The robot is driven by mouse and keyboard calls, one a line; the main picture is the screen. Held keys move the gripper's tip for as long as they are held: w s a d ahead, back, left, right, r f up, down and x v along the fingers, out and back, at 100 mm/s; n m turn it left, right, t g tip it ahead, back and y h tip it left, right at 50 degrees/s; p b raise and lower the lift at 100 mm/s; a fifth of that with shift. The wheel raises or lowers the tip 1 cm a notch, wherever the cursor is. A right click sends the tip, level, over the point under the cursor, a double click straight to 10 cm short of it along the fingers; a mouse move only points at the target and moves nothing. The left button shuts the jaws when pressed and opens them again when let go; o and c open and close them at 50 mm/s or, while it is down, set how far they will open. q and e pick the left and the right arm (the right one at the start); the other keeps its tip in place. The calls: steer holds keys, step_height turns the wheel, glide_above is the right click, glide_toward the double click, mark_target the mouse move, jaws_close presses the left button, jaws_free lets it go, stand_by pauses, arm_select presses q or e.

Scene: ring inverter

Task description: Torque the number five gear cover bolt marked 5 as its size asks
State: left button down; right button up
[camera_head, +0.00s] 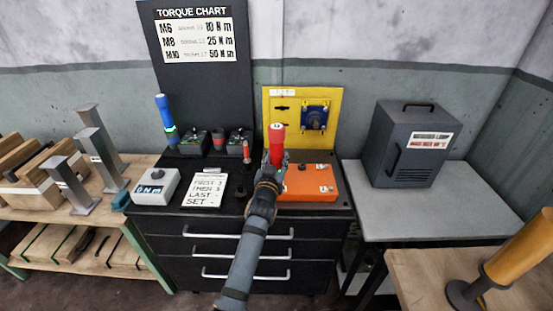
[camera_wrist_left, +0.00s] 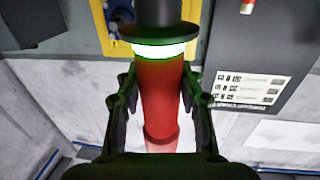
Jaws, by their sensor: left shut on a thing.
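My left gripper (camera_head: 272,163) is shut on an upright red tool (camera_head: 277,140) with a pale label on its top. In the left wrist view the red tool (camera_wrist_left: 162,100) stands between both fingers, with a glowing white band and a dark collar at its upper end. The gripper is beside the left end of the orange cover (camera_head: 298,192), hiding part of it. Small pale number tags and dark bolts show on the cover; I cannot tell which tag reads 5. The torque chart (camera_head: 195,42) lists M6 10 Nm, M8 25 Nm and M10 50 Nm.
A blue-handled tool (camera_head: 165,112) stands at the back left of the black cabinet (camera_head: 190,232). A grey readout box (camera_head: 153,187) and a written card (camera_head: 205,190) lie in front. A yellow panel (camera_head: 272,97) stands behind. A dark grey case (camera_head: 405,150) is on the right table.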

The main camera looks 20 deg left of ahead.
mark_target(275, 149)
arm_select(q)
steer(key=shift+w+r+p, duration=0.1)
steer(key=shift+r+p, duration=0.65)
steer(key=shift+r, duration=0.15)
steer(key=shift+r+p, duration=1.2)
steer(key=shift+r, duration=0.4)
